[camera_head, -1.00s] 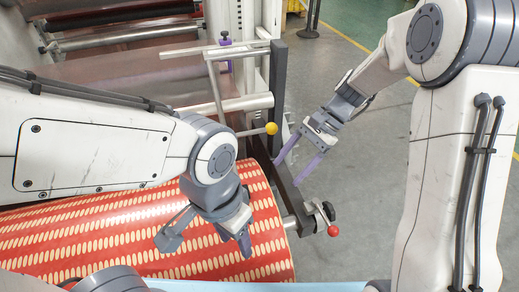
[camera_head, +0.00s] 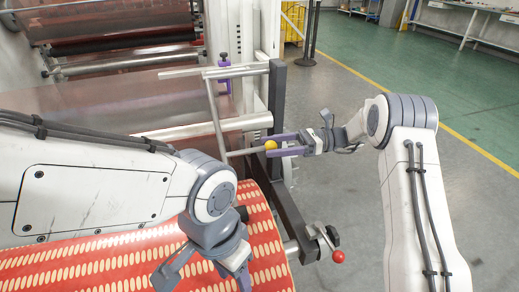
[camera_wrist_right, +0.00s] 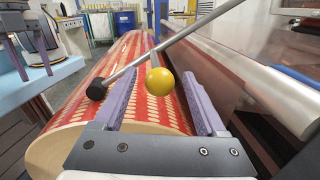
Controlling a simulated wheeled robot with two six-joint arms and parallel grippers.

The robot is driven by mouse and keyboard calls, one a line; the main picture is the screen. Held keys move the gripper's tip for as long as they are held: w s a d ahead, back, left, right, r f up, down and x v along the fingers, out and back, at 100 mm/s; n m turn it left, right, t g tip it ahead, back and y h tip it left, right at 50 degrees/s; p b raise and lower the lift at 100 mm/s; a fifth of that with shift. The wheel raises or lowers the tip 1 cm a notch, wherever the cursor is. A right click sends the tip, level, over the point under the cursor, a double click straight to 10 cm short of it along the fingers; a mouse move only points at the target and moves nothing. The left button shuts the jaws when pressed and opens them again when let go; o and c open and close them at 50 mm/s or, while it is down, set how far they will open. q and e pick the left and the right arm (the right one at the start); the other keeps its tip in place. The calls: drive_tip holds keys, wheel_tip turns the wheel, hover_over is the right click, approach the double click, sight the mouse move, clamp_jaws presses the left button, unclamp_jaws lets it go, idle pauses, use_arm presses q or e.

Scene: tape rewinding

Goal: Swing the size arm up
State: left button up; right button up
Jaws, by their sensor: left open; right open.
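The size arm (camera_head: 215,110) is a thin grey bar hanging from the top rail on the machine's side frame. A short rod at its lower end carries a yellow ball knob (camera_head: 270,144). My right gripper (camera_head: 277,144) is open, its purple fingers above and below the knob in the head view. In the right wrist view the yellow knob (camera_wrist_right: 160,82) sits between the open fingertips, with a gap visible on each side. The arm's bar (camera_wrist_right: 165,45) slants behind it to a black end. My left gripper (camera_head: 205,277) is open and empty over the red patterned roll.
The red roll (camera_head: 100,258) with cream dots fills the lower left. A dark upright side frame (camera_head: 276,100) stands just left of my right gripper. A red-knobbed crank (camera_head: 337,256) sits below it. The grey floor (camera_head: 345,105) to the right is clear.

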sight(260, 148)
drive_tip(key=shift+x, duration=2)
clamp_jaws()
drive_tip(key=shift+d, duration=0.1)
